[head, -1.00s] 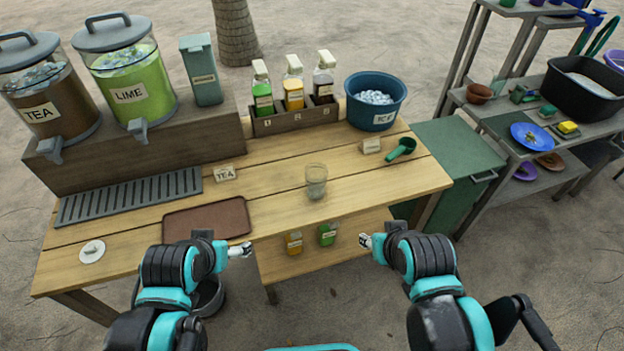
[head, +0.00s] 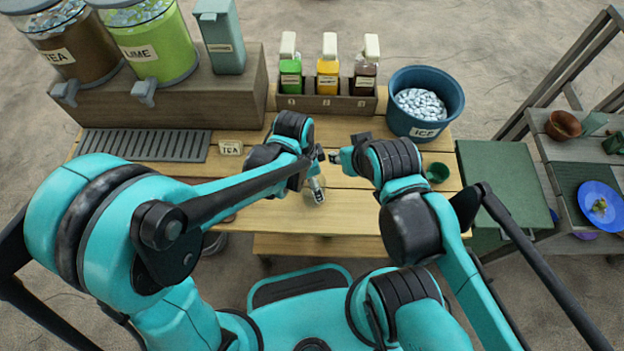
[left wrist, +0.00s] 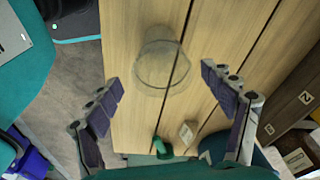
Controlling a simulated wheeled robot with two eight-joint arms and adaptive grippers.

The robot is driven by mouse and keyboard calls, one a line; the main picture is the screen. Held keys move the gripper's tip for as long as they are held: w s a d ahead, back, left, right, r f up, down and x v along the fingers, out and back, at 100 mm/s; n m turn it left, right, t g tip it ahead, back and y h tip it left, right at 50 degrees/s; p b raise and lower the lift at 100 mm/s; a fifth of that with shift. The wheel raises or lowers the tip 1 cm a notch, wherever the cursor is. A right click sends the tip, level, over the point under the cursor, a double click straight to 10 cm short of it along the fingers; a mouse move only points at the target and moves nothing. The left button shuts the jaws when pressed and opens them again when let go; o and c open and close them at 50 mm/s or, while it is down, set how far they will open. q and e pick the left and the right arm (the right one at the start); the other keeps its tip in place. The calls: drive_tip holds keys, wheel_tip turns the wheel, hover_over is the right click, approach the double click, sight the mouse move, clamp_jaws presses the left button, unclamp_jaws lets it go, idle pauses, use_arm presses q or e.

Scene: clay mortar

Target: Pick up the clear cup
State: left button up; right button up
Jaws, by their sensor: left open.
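The clear cup (left wrist: 158,66) stands on the wooden table in the left wrist view, seen from above, see-through and apparently empty. My left gripper (left wrist: 161,82) is open, with its two dark padded fingers spread to either side. The cup lies ahead of the gap between the fingertips, and neither finger visibly touches it. In the head view my left gripper (head: 318,188) points down over the middle of the table, and I cannot make out the cup behind it. My right gripper (head: 337,157) is close to the left one, too small to tell open or shut.
The blue ice bucket (head: 425,104) stands at the back right, beside the bottle rack (head: 325,103). A green scoop (head: 437,173) lies near the table's right side. The dispensers (head: 150,45) are at the back left.

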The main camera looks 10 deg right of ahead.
use_arm(q)
drive_tip(key=f+b, duration=0.1)
drive_tip(key=f, duration=0.1)
drive_tip(key=f+b, duration=0.1)
drive_tip(key=f, duration=0.2)
drive_tip(key=d+f+b, duration=0.1)
drive_tip(key=f, duration=0.1)
drive_tip(key=shift+w+f+b, duration=0.2)
drive_tip(key=shift+b, duration=0.1)
drive_tip(key=shift+r, duration=0.1)
drive_tip(key=shift+c, duration=0.7)
drive_tip(key=c, duration=1.1)
